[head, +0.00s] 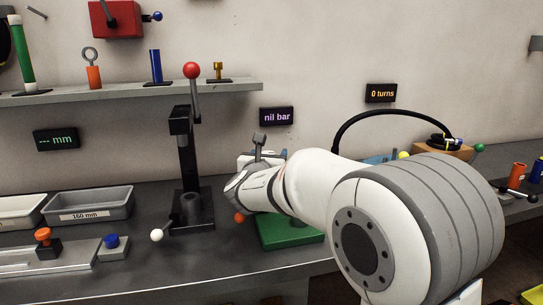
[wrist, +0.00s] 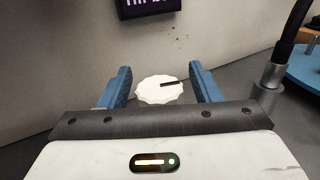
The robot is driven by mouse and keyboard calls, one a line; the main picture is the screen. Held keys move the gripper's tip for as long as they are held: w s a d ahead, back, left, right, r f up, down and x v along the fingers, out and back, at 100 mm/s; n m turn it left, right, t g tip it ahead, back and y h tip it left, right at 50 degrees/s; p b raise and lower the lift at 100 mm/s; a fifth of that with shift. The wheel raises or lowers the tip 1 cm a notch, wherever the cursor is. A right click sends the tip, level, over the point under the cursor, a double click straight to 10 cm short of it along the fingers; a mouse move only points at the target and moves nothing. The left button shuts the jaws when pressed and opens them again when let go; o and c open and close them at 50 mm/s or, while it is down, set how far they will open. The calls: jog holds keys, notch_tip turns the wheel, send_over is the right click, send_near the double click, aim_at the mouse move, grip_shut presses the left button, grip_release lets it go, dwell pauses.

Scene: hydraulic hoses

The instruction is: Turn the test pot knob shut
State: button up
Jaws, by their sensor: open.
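The test pot knob (wrist: 156,92) is a white, scalloped disc with a dark line on top that points right. It shows in the wrist view between the two blue fingers of my gripper (wrist: 160,78), with a gap on either side. My gripper is open. In the head view my gripper (head: 265,156) is mostly hidden by my own arm, beside the green block (head: 291,232), and the knob cannot be made out there. A display reading "nil bar" (head: 277,117) hangs on the wall behind.
A black press (head: 187,160) with a red-ball lever stands left of my gripper. A black hose (head: 378,114) arches at the right, near a "0 turns" display (head: 381,93). Grey bins (head: 88,205) sit at the left. A shelf (head: 130,91) runs above.

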jog(key=shift+c, duration=0.3)
jog(key=c, duration=0.9)
dwell(0.9)
jog(key=o, duration=1)
jog(key=shift+c, duration=0.2)
jog(key=shift+s, duration=0.1)
jog(key=s, duration=0.2)
jog(key=s+a, duration=0.1)
jog(key=s, duration=0.2)
jog(key=s+p, duration=0.1)
jog(key=s, duration=0.1)
jog(key=shift+s+a, duration=0.25)
jog(key=shift+s, duration=0.05)
